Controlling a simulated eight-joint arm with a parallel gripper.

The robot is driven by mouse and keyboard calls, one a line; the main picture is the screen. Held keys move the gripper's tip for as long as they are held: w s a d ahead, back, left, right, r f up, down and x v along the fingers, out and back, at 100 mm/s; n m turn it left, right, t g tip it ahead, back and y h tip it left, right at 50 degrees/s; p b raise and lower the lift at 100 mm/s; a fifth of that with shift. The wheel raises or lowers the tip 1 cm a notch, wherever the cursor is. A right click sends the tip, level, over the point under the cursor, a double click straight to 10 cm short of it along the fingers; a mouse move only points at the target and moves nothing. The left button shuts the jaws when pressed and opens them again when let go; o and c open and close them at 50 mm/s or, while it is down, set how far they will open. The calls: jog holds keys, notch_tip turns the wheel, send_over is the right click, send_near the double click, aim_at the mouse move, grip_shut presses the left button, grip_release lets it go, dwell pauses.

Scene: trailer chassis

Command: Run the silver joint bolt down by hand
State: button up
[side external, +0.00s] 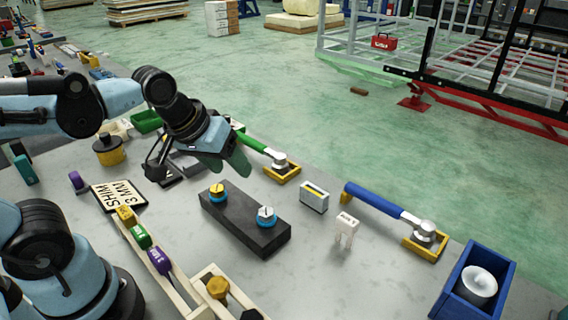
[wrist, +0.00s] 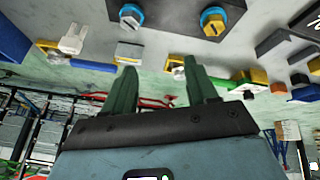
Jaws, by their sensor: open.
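The silver joint bolt (side external: 266,214) stands upright in a blue collar at the near right end of a dark block (side external: 245,227). A gold bolt (side external: 217,191) in a similar blue collar stands at the block's other end. My gripper (side external: 231,168) has green fingers and is above and behind the block, nearer the gold bolt, touching neither. In the wrist view my gripper (wrist: 160,65) is open, with nothing held between the fingers. There the silver bolt (wrist: 130,15) and the gold bolt (wrist: 213,22) both show at the top edge, on the block (wrist: 172,14).
A green-handled wrench (side external: 250,143) and a blue-handled wrench (side external: 375,200) rest on yellow holders. A small grey box (side external: 314,196) and a white clip-like part (side external: 346,227) lie right of the block. A blue bin (side external: 474,283) is at the front right.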

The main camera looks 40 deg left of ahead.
aim_at(263, 210)
jog(key=w+d+r+n+g, duration=0.1)
jog(key=w+d+n+g, duration=0.15)
jog(key=n, duration=0.65)
jog(key=w+d+r+n+g, duration=0.1)
jog(key=d+r+n+g, duration=0.15)
jog(key=n, duration=0.65)
jog(key=shift+g, duration=0.4)
jog(key=shift+w+f, duration=0.2)
jog(key=shift+f, duration=6.3)
jog(key=c, duration=1.1)
jog(key=shift+o, duration=0.2)
jog(key=shift+m, duration=0.5)
